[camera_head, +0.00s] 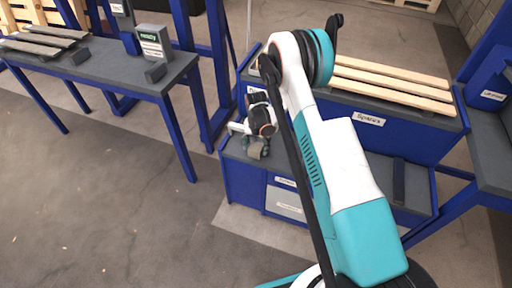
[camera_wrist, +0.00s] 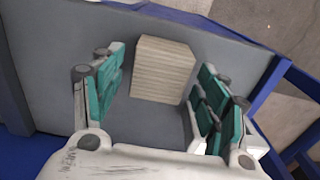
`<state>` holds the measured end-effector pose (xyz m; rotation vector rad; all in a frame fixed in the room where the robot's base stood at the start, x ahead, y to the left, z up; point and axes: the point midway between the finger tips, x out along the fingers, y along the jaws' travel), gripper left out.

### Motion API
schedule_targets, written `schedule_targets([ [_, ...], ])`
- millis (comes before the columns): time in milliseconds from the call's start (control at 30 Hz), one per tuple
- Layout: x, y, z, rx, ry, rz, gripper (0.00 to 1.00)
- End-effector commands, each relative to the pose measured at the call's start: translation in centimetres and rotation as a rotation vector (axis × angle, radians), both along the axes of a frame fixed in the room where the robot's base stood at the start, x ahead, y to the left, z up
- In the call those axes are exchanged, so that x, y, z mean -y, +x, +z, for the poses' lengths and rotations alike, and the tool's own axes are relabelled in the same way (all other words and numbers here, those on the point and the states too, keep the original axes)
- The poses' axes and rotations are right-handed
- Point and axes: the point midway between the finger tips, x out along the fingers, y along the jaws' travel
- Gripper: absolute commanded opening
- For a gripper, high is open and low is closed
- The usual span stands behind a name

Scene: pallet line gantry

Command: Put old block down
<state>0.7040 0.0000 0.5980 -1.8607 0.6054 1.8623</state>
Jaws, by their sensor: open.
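The old block (camera_wrist: 163,70) is a pale, ribbed wooden block. In the wrist view it rests on a grey surface (camera_wrist: 225,50) near one edge. My gripper (camera_wrist: 160,78) is open, with one green-padded finger on each side of the block. There is a visible gap at the left finger; the right finger is close, and I cannot tell whether it touches. In the head view my gripper (camera_head: 257,147) is low over the left end of the blue bench's grey top (camera_head: 362,177), and the block is hard to make out there.
A blue bin labelled Spacers (camera_head: 385,128) holds long wooden slats (camera_head: 390,85) behind the bench top. A dark bar (camera_head: 398,182) lies at the right. Another blue table (camera_head: 115,65) at left carries a ready display (camera_head: 152,42) and dark slats (camera_head: 45,38). The floor between is clear.

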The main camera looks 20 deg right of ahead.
Motion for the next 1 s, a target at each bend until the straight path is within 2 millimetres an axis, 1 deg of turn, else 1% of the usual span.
schedule_targets([
  [33,0.0,0.0,1.3,0.0,0.0,0.0,0.68],
  [200,0.0,0.0,5.0,0.0,0.0,0.0,0.68],
  [333,0.0,0.0,7.5,0.0,0.0,0.0,0.68],
  [500,0.0,0.0,9.8,0.0,0.0,0.0,0.68],
  [667,0.0,0.0,10.9,0.001,0.0,0.002,0.68],
  [767,0.0,-0.1,12.6,0.012,0.0,0.013,0.68],
  [867,0.0,-0.3,15.7,0.037,-0.001,0.036,0.68],
  [900,0.0,-0.6,17.2,0.05,-0.001,0.05,0.68],
  [967,0.0,-1.0,19.8,0.071,-0.002,0.071,0.68],
  [1000,0.0,-1.4,21.5,0.085,-0.004,0.086,0.68],
])
